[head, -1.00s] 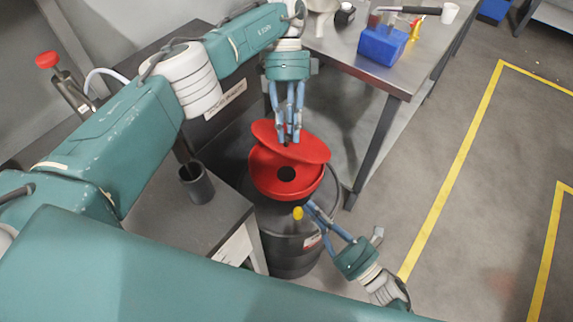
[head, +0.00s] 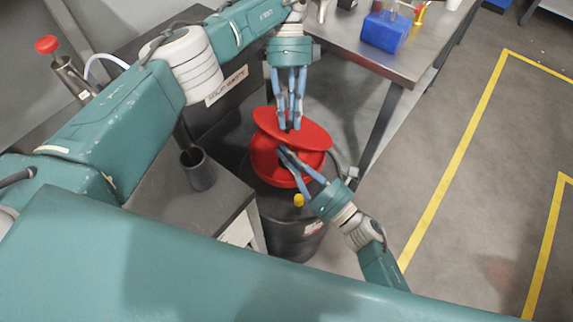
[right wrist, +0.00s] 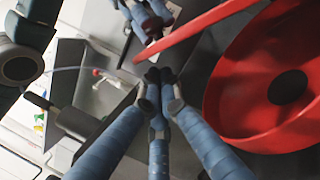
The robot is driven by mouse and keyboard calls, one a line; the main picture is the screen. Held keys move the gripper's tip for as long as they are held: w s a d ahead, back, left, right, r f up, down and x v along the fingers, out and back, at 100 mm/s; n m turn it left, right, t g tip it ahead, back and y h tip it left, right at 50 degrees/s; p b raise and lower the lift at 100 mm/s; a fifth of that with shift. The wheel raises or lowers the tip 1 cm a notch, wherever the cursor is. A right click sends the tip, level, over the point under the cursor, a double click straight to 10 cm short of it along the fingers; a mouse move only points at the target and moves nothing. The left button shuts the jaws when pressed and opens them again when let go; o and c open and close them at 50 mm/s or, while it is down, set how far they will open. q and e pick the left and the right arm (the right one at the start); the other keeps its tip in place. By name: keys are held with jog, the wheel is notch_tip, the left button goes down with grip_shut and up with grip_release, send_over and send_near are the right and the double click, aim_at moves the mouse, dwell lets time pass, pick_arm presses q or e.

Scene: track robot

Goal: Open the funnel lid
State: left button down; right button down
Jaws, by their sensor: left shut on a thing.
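The red funnel (head: 266,165) sits on top of a black drum (head: 290,228). Its red lid (head: 312,136) is raised and tilted over the bowl. My left gripper (head: 289,127) is shut on the lid from above; its fingertips partly hide the grip. My right gripper (head: 284,152) is at the funnel opening, just below the lid. In the right wrist view, its fingertips (right wrist: 160,76) are together with nothing seen between them. That view shows the lid (right wrist: 190,32) nearly edge-on beyond the fingertips, and the open funnel bowl (right wrist: 232,95) with its dark hole at the right.
A metal table (head: 385,62) with a blue box (head: 385,32) stands behind at the right. A dark bench (head: 165,215) with a grey cup (head: 198,170) is left of the drum. A yellow cap (head: 299,200) shows at the drum's front. Floor at the right is clear.

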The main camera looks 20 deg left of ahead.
pick_arm(q)
jog(key=shift+d, duration=0.1)
pick_arm(e)
jog(key=shift+w+r, duration=0.15)
jog(key=shift+r, duration=0.05)
jog(key=shift+w+d+r, duration=0.2)
jog(key=shift+w+r, duration=0.1)
jog(key=shift+r, duration=0.25)
pick_arm(q)
jog(key=c, duration=1.6)
grip_release()
pick_arm(e)
jog(key=shift+w+d, duration=0.1)
pick_arm(q)
jog(key=shift+o, duration=0.2)
